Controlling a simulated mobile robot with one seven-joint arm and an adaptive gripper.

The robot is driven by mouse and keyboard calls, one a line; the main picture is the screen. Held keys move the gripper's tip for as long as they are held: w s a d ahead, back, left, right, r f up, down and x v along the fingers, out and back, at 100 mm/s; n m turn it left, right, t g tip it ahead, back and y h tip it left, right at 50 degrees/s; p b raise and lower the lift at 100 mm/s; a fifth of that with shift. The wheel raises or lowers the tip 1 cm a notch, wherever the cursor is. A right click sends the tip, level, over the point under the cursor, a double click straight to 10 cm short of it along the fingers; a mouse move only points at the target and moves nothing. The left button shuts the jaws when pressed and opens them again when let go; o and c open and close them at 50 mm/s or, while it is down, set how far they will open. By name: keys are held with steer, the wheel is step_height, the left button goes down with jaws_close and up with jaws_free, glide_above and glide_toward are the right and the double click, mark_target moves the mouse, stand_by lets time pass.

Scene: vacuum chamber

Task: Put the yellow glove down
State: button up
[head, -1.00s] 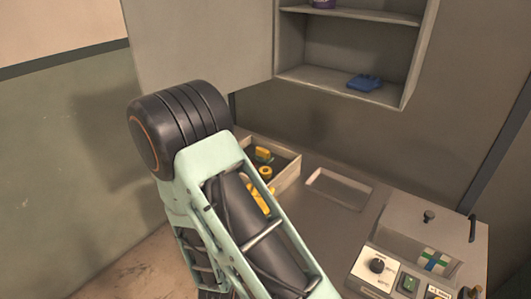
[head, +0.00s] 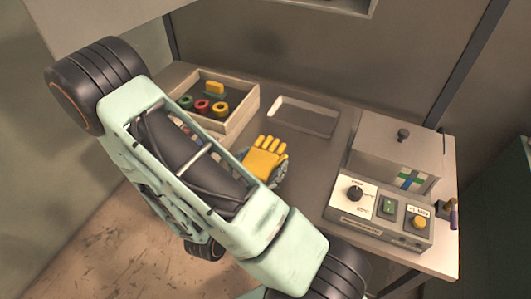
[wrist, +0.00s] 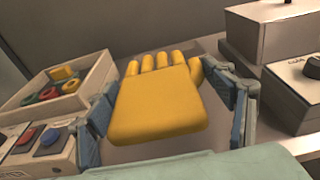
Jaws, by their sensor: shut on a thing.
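The yellow glove (head: 265,158) is in my gripper above the bench top (head: 313,178) in the head view. In the wrist view the yellow glove (wrist: 160,105) fills the middle, its fingers pointing away from me. My gripper (wrist: 168,112) is shut on it, one blue-grey finger on each side. In the head view my gripper (head: 275,174) is partly hidden behind the glove and my arm. I cannot tell whether the glove touches the bench.
A wooden box (head: 238,122) with coloured rings and a yellow block stands at the back left. A shallow empty tray (head: 303,116) lies right of it. A grey chamber (head: 395,150) and a control panel (head: 378,210) with knob and buttons stand at the right. Bare bench lies between.

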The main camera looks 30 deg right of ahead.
mark_target(258, 152)
steer(key=w+f+b, duration=0.1)
steer(key=b, duration=0.1)
steer(key=w+f+b, duration=0.1)
steer(key=w, duration=0.1)
steer(key=shift+w+d+f+b, duration=0.15)
steer(key=shift+w+d+b, duration=0.15)
steer(key=shift+d+b, duration=0.1)
steer(key=b, duration=0.2)
steer(key=w+b, duration=0.1)
steer(key=b, duration=0.1)
steer(key=shift+w+d+f+b, duration=0.1)
steer(key=shift+f+b, duration=0.15)
steer(key=shift+b, duration=0.05)
steer(key=shift+w+b, duration=0.15)
steer(key=shift+b, duration=0.95)
steer(key=shift+w+d+b, duration=0.15)
steer(key=shift+b, duration=0.7)
